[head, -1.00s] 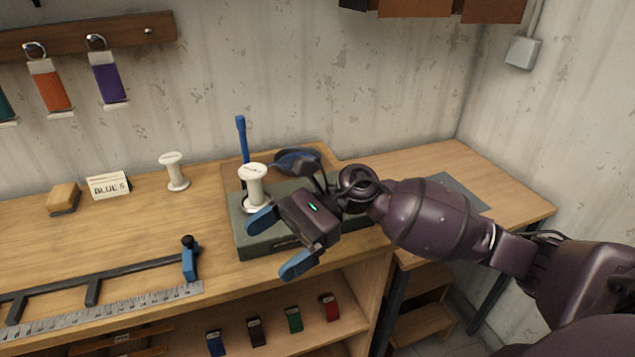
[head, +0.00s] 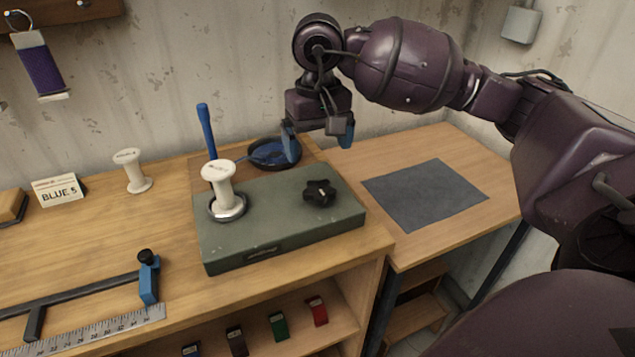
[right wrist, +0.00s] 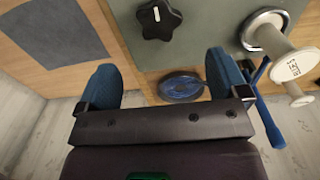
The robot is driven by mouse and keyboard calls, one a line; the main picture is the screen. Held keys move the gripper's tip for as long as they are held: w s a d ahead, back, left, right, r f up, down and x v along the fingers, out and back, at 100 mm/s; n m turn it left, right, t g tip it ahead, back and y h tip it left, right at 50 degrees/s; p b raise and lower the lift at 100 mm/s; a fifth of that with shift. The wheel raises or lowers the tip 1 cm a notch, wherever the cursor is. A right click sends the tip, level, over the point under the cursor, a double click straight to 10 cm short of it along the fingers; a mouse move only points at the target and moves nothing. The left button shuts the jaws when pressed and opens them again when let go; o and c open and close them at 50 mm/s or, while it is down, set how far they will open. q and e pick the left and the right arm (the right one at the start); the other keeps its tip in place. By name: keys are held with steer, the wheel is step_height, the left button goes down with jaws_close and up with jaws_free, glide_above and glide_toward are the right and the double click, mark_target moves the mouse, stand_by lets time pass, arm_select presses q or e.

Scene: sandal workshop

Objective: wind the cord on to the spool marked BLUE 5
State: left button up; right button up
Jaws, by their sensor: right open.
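A white spool (head: 219,180) stands upright on the round holder of a grey-green winder box (head: 280,232) with a black knob (head: 319,193). It also shows in the right wrist view (right wrist: 278,45), where the mark on its top is too small to read surely. A card (head: 60,190) reads BLUE 5. Blue cord (head: 268,152) lies coiled in a dark round dish behind the box; the dish also shows in the right wrist view (right wrist: 181,87). My right gripper (head: 318,141) is open and empty, above the back of the box, right of the dish. My left gripper is out of view.
A second white spool (head: 133,172) stands left of the box. A blue upright rod (head: 206,130) rises behind the box. A ruler and a black bar with a blue clamp (head: 148,280) lie at front left. A grey mat (head: 424,194) lies on the clear right bench.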

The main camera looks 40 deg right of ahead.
mark_target(318, 189)
step_height(318, 189, down, 10)
steer(key=shift+r+b, duration=0.25)
steer(key=shift+b, duration=0.05)
steer(key=c, duration=0.9)
